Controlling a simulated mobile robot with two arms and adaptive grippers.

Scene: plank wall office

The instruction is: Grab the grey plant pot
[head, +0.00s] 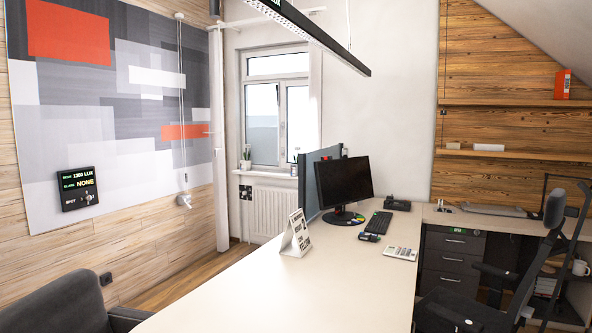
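Two small potted plants stand on the windowsill at the back. The left plant's pot (245,165) looks pale grey or white, with green leaves above it. The right plant's pot (294,169) is partly cut off by the dark desk divider. Both are small and far away, so I cannot tell which one is the grey plant pot. Neither of my grippers is in view.
A long pale desk (290,285) fills the foreground, with a monitor (343,182), keyboard (378,222), calculator (400,253) and standing calendar (296,235). A grey armchair (60,305) is at lower left. A black office chair (500,285) stands right. Floor (185,277) shows left of the desk.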

